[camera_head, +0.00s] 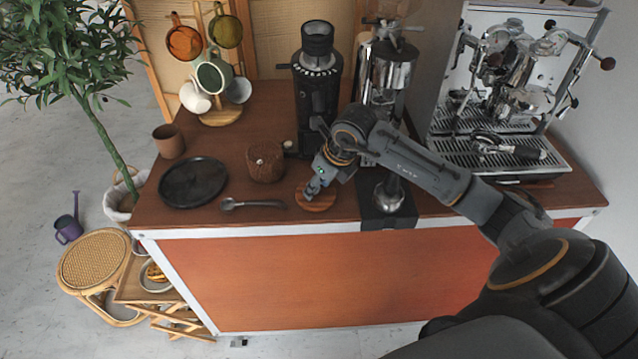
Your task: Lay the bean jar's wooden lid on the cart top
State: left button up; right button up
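The wooden lid (318,204), a round reddish-brown disc, is at the cart top (245,222) near its front edge. It looks level and flat on the surface, but I cannot tell whether it touches. My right gripper (312,188) points down over the middle of the lid, with its fingertips at the lid's top. The fingers hide the lid's centre, so I cannot tell whether they grip it. The brown bean jar (265,163) stands upright to the left of the lid, behind the spoon. My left gripper is not in view.
A dark round tray (193,182), a brown cup (169,141) and a spoon (253,204) lie to the left. A black grinder (317,85) stands behind. A tamper (389,193) on a black mat (372,218) and the espresso machine (510,95) are to the right.

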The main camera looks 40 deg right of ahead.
jog(key=shift+r, duration=0.1)
jog(key=shift+r, duration=0.2)
jog(key=b+v, duration=0.1)
jog(key=v, duration=1)
jog(key=shift+s+r, duration=0.25)
jog(key=shift+r, duration=0.1)
